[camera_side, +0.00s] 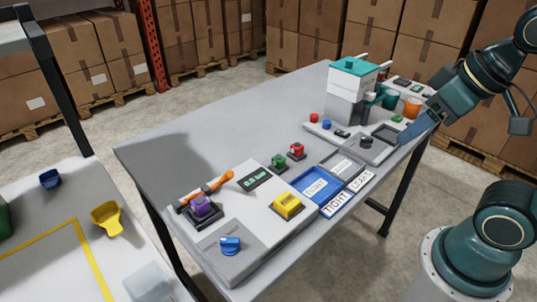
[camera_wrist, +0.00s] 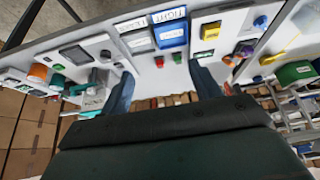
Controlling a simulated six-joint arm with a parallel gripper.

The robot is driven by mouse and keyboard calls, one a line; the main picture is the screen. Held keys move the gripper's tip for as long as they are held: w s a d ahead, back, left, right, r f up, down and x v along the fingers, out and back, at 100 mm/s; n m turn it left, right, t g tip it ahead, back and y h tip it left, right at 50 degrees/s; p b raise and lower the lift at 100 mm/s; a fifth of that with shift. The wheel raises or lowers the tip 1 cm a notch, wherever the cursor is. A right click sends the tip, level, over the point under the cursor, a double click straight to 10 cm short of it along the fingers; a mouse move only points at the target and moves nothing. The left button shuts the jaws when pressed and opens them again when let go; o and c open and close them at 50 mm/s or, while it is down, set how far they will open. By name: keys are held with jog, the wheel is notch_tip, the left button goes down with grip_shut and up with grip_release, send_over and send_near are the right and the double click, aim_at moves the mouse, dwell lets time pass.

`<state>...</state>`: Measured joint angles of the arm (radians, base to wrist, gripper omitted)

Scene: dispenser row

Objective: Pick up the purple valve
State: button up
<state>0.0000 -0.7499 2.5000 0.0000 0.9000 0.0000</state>
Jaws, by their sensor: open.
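The purple valve (camera_side: 203,206) sits on a dark square base at the near left of the panel on the grey table. In the wrist view the purple valve (camera_wrist: 245,51) is small, at the right, beyond my right finger. An orange-handled tool (camera_side: 215,184) lies right behind it. My gripper (camera_wrist: 163,85) is open and empty, its two blue fingers wide apart. In the side view my gripper (camera_side: 412,130) is at the far right end of the table, well away from the valve.
A blue knob (camera_side: 230,244) and a yellow block (camera_side: 287,205) stand near the valve. Blue TIGHT tray (camera_side: 318,184), green and red small valves (camera_side: 279,161) and a white-grey machine with teal top (camera_side: 352,85) lie between. The table's back left is bare.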

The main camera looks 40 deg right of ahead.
jog(key=w+a+r+g, duration=0.25)
jog(key=w+a, duration=0.25)
jog(key=w, duration=0.3)
jog(key=w+a+r+g, duration=0.1)
jog(key=w+a+r, duration=0.2)
jog(key=w+a, duration=0.35)
jog(key=w+a+f+g, duration=0.1)
jog(key=w+a+f, duration=0.3)
jog(key=a, duration=0.4)
jog(key=w+a+f+g, duration=0.1)
jog(key=w+a+f, duration=0.4)
jog(key=w+a, duration=0.2)
jog(key=shift+w+a, duration=0.25)
jog(key=shift+a, duration=0.85)
